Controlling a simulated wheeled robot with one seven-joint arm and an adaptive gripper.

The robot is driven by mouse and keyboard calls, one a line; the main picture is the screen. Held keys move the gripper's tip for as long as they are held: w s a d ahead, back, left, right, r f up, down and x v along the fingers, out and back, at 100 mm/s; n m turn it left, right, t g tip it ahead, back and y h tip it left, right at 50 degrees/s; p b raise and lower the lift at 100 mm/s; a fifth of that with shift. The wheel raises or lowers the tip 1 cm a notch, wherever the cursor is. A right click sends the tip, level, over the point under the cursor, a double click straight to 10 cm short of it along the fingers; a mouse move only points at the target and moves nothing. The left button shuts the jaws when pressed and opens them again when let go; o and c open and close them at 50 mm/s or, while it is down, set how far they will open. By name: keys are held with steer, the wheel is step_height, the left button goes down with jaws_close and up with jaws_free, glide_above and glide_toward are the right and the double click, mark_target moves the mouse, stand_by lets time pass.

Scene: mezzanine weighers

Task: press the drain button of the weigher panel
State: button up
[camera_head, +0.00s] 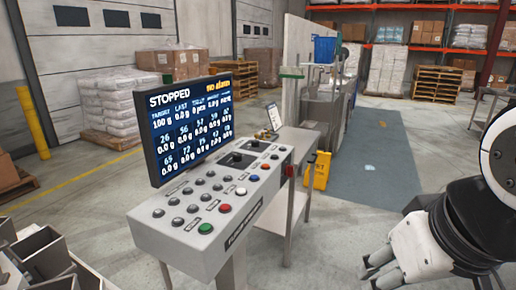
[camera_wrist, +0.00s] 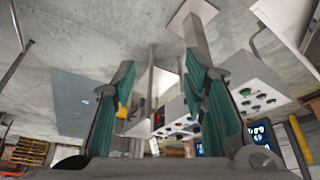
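The weigher panel (camera_head: 150,232) is a grey sloped console on a post, with rows of grey, red, white, green and orange buttons. A green button (camera_head: 205,228) sits at its near end, with a red button (camera_head: 225,208) and a white button (camera_head: 241,191) farther along. The labels are too small to read, so I cannot tell which button is drain. My gripper (camera_head: 370,272) is at the lower right, well apart from the panel. In the wrist view my gripper (camera_wrist: 160,62) has its teal-padded fingers apart and empty; the panel (camera_wrist: 240,68) appears upside down beyond them.
A screen (camera_head: 190,122) reading "STOPPED" and "no alarm" stands behind the buttons. A metal side table (camera_head: 292,150) and a yellow floor sign (camera_head: 320,171) stand beyond the panel. Grey bins (camera_head: 40,255) are at lower left. Floor between panel and gripper looks clear.

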jaws_close()
stand_by(1.1)
